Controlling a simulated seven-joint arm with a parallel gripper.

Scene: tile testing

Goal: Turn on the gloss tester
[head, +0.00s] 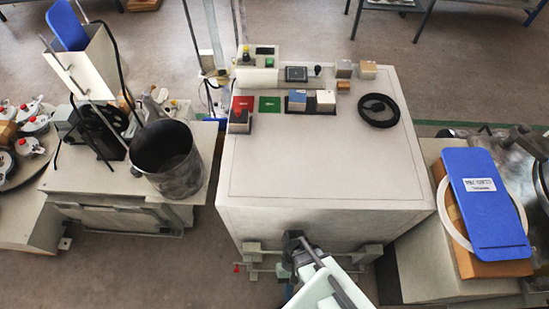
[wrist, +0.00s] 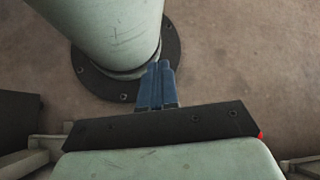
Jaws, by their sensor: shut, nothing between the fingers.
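On the white-topped table (head: 325,180) in the head view, a pale bench device (head: 258,75) with a dark display and a yellow knob stands at the back left. It looks like the gloss tester, but I see no readable label and cannot tell whether it is on. In the head view my arm shows below the table's front edge, away from the device.

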